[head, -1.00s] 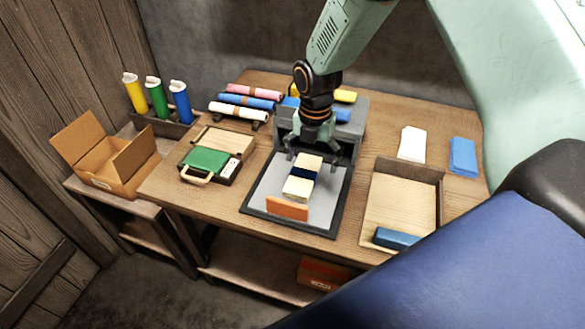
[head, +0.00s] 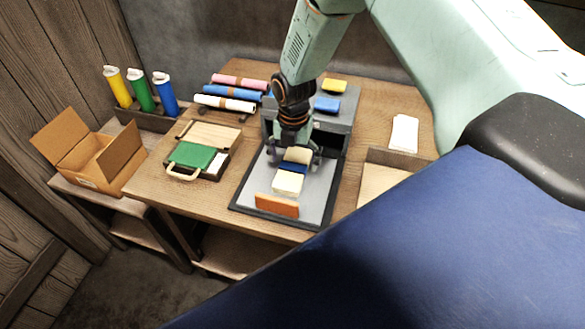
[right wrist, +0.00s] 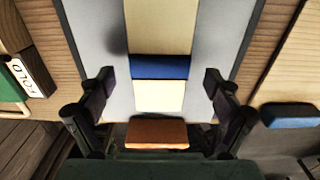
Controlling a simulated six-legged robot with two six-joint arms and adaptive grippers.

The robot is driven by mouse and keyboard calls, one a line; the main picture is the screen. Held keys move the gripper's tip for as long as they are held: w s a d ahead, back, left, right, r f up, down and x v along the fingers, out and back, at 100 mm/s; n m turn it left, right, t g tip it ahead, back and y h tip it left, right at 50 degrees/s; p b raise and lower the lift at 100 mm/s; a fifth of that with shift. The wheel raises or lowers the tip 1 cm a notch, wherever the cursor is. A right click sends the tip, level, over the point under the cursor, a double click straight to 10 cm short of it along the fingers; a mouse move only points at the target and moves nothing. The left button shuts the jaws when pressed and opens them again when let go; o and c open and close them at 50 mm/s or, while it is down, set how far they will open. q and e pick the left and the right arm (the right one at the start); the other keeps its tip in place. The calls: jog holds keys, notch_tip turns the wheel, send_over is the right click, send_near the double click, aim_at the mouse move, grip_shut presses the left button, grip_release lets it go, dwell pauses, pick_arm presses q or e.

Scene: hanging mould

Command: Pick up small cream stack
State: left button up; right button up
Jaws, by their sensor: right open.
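The small cream stack (head: 288,184) lies on the grey board, with a dark blue band (head: 293,168) across it and a cream part behind the band. In the right wrist view the cream stack (right wrist: 158,95) and the blue band (right wrist: 158,67) lie between the fingers, with a longer cream part beyond. My right gripper (head: 294,156) points down over the rear of the stack. In the right wrist view my right gripper (right wrist: 158,88) is open, one finger on each side, with visible gaps to the stack. My left gripper is not in view.
An orange block (head: 277,205) stands at the front of the grey board (head: 250,194). A grey box-like stand (head: 337,122) is behind it. A wooden tray (head: 378,180) is at the right, partly hidden by my blue body.

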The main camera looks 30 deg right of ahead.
jog(key=shift+f, duration=0.85)
jog(key=shift+c, duration=0.2)
jog(key=c, duration=1.2)
